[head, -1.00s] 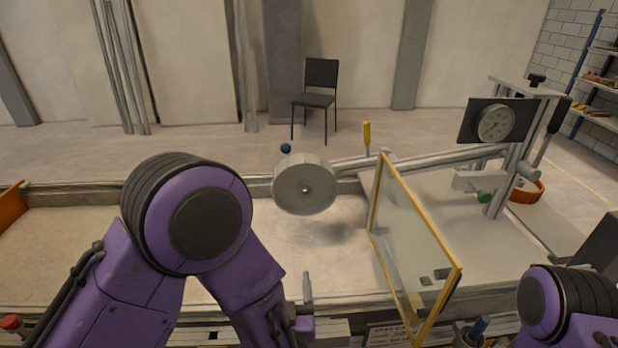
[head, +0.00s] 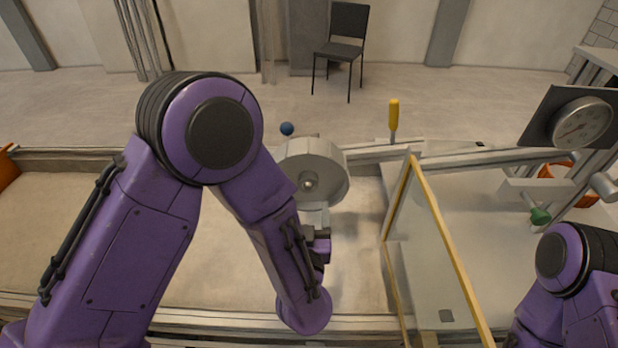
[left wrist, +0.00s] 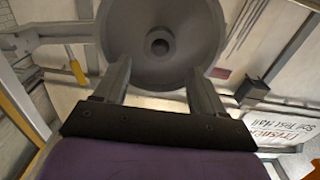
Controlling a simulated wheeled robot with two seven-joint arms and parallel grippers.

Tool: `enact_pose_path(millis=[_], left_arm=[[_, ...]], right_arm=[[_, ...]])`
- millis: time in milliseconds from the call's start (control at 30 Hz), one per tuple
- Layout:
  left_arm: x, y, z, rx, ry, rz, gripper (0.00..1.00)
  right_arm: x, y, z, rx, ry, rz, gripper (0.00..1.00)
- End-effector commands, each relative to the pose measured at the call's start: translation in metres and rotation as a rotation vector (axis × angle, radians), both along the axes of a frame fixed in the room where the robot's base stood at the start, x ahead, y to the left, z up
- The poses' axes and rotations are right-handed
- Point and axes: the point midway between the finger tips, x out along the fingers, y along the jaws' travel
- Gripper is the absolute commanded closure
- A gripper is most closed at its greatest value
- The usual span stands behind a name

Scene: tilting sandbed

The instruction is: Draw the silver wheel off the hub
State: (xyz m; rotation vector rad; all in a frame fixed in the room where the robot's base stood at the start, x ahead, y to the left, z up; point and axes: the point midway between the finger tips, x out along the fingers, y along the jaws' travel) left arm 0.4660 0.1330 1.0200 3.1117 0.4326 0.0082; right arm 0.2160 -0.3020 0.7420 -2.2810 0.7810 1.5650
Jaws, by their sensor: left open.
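The silver wheel (head: 325,178) is a thick grey disc at the left end of a metal beam (head: 470,160), standing over the sandbed. Its round hub (head: 307,184) shows in the middle of the face towards me. My left gripper (head: 315,214) is just below and in front of the wheel, its fingers pointing up at it. In the left wrist view the wheel (left wrist: 165,20) fills the top middle, its dark hub hole (left wrist: 159,42) centred between two spread, empty fingers. Whether the fingertips touch the rim cannot be told. My right gripper is out of view; only its arm shows.
A yellow-framed glass panel (head: 450,235) stands right of the wheel. A dial gauge (head: 582,125) and a green knob (head: 540,216) are further right. A yellow-handled tool (head: 393,118) stands behind the beam.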

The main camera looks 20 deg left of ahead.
Motion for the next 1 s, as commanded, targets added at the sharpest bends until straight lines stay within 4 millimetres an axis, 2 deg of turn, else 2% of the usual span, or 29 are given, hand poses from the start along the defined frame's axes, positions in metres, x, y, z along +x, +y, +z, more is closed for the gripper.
enact_pose_path(millis=[200,400,533,800,1000], left_arm=[[0.039,0.012,-0.002,-0.003,0.001,0.006,0.3],[0.064,0.02,0.0,0.001,0.0,0.004,0.3],[0.071,0.022,0.0,0.0,0.001,0.004,0.3],[0.072,0.022,-0.001,0.0,0.001,0.004,0.3],[0.072,0.022,0.0,0.0,0.001,0.004,0.62]], right_arm=[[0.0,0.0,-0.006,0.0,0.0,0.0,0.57],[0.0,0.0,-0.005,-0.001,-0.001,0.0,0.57],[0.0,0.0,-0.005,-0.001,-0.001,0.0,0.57],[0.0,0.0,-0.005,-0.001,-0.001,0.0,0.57],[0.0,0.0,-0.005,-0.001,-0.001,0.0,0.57]])
